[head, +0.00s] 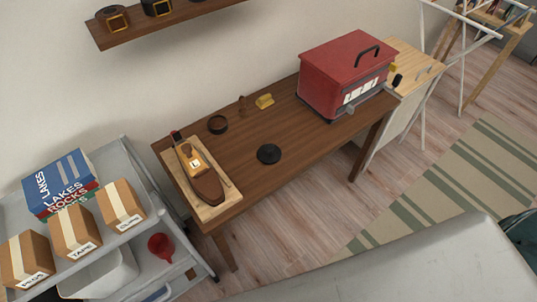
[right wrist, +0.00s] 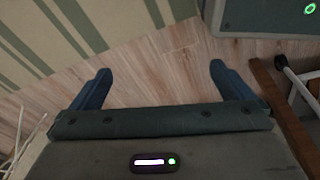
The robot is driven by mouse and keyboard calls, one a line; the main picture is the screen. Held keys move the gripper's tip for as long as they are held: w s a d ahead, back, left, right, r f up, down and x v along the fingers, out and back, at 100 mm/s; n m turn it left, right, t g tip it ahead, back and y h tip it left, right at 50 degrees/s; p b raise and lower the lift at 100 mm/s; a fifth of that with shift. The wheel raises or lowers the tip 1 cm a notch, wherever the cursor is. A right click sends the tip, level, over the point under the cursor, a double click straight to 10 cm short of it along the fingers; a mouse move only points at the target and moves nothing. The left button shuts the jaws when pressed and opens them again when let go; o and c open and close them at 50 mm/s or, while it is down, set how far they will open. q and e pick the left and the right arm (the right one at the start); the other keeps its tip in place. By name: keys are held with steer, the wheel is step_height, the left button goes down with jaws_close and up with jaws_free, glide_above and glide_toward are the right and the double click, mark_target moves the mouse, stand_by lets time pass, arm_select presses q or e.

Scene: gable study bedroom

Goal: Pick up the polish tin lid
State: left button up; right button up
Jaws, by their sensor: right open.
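A black round disc with a small raised knob (head: 268,153), which looks like the polish tin lid, lies flat on the brown wooden table (head: 280,187) near its front edge.
A wooden board with a shoe (head: 207,187) and a block marked L covers the table's left end. A yellow item (head: 264,101) and a small brown peg stand at the back. A red box (head: 345,72) fills the right end. A grey cart (head: 133,164) with boxes stands left.

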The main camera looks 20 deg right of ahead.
steer(key=w+a+r+b, duration=0.1)
steer(key=w+r, duration=0.6)
steer(key=r, duration=0.6)
step_height(320, 180, up, 27)
steer(key=n+g+y+b, duration=0.1)
steer(key=n+g+b, duration=0.1)
glide_above(269, 147)
steer(key=shift+s+a, duration=0.15)
steer(key=shift+s, duration=0.1)
steer(key=shift+w+f, duration=0.1)
step_height(269, 147, down, 5)
steer(key=shift+f+p, duration=0.1)
steer(key=shift+p, duration=0.25)
steer(key=f, duration=0.2)
steer(key=f+p, duration=0.1)
steer(key=f, duration=0.1)
steer(key=shift+w+d+f, duration=0.1)
steer(key=shift+d, duration=0.1)
steer(key=shift+f, duration=0.5)
